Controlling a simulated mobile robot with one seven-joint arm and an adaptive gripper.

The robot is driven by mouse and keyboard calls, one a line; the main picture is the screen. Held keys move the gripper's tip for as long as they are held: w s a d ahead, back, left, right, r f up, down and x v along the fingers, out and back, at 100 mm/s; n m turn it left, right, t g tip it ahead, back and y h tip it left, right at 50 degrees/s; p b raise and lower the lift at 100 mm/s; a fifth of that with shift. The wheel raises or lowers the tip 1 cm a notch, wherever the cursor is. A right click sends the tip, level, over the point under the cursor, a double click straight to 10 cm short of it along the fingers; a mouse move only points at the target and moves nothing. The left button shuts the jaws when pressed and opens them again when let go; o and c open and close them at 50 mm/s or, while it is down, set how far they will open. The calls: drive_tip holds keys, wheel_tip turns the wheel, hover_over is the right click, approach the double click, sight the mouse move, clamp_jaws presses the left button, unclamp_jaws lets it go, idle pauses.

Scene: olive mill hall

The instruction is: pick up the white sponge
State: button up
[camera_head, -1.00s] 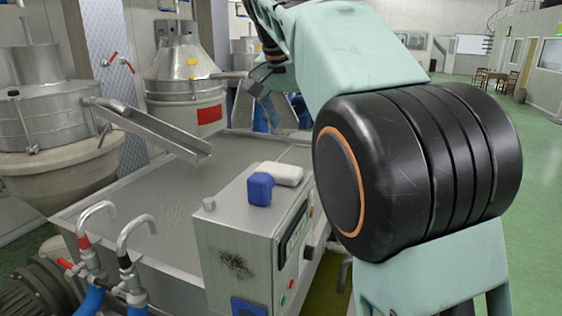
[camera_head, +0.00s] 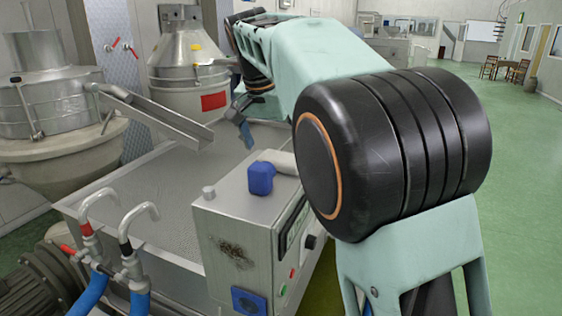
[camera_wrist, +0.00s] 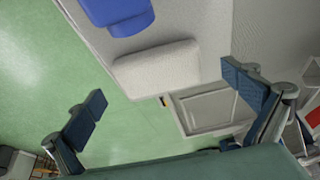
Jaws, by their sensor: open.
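The white sponge (camera_wrist: 158,68) is a pale rounded block lying on top of the steel control box (camera_head: 222,206), beside a blue object. In the head view only part of the sponge (camera_head: 284,162) shows, as my arm hides its right side. My gripper (camera_head: 243,122) hangs behind and above the box in the head view, apart from the sponge. In the wrist view my gripper (camera_wrist: 165,98) is open, its two dark blue finger pads wide apart, with the sponge ahead and between them. Nothing is between the pads.
The blue block (camera_head: 261,178) sits close beside the sponge, also in the wrist view. A steel chute (camera_head: 165,120) and bent taps (camera_head: 100,200) stand left. Green floor (camera_head: 510,200) is clear at right.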

drive_tip(key=shift+x, duration=0.85)
drive_tip(key=shift+c, duration=0.4)
drive_tip(key=c, duration=0.9)
drive_tip(key=shift+r, duration=0.2)
drive_tip(key=shift+c, duration=0.3)
drive_tip(key=shift+w+r, duration=0.1)
drive_tip(key=shift+r, duration=0.1)
drive_tip(key=v, duration=0.3)
drive_tip(key=shift+d+r, duration=0.2)
drive_tip(key=shift+r, duration=0.2)
drive_tip(key=s+r+b, duration=0.3)
drive_tip(key=s+r, duration=0.5)
drive_tip(key=s, duration=0.5)
drive_tip(key=shift+a+r, duration=0.4)
